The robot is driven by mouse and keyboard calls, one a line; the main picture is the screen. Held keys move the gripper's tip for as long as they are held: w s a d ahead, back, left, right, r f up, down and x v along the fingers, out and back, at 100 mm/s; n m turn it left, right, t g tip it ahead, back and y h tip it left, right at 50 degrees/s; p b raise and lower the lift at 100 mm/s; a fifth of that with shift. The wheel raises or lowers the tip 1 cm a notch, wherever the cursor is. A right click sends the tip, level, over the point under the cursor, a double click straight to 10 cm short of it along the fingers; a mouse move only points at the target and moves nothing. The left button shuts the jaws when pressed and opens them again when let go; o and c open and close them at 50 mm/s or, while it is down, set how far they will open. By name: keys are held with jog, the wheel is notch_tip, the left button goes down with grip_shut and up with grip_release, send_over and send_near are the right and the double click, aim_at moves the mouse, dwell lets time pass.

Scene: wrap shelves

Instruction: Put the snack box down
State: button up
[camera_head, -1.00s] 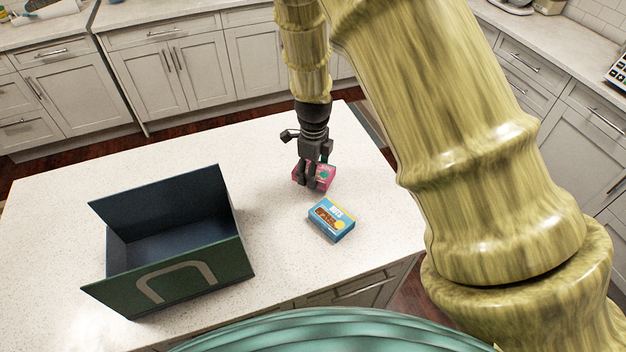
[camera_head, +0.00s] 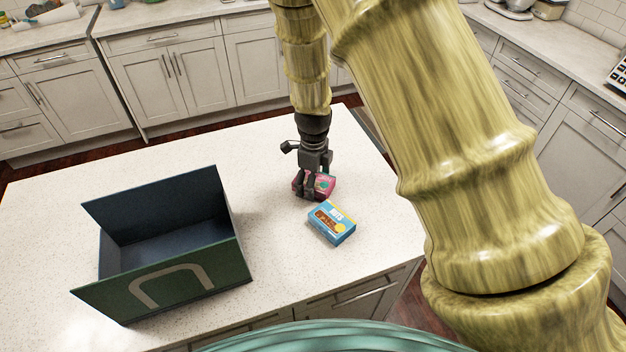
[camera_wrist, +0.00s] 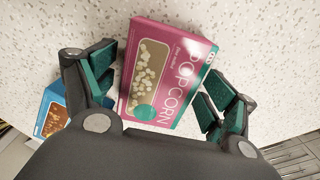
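A pink popcorn box (camera_head: 325,187) rests on the white counter, to the right of the open green bin. In the wrist view the popcorn box (camera_wrist: 165,75) lies face up between my fingers, with narrow gaps to the green pads on both sides. My gripper (camera_head: 309,188) points down over the box and is open; it also shows in the wrist view (camera_wrist: 160,92). In the head view my fingers hide part of the box. A blue snack box (camera_head: 332,222) lies in front of it, and part of it shows at the wrist view's left edge (camera_wrist: 52,115).
The dark green open bin (camera_head: 225,262) with raised flaps stands on the left of the counter (camera_head: 270,255). Bare counter lies between the bin and the boxes. The counter's front edge runs just in front of the blue box. Cabinets line the back.

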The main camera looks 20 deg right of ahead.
jog(key=shift+r, duration=0.15)
notch_tip(320, 180, up, 12)
jog(key=p, duration=1)
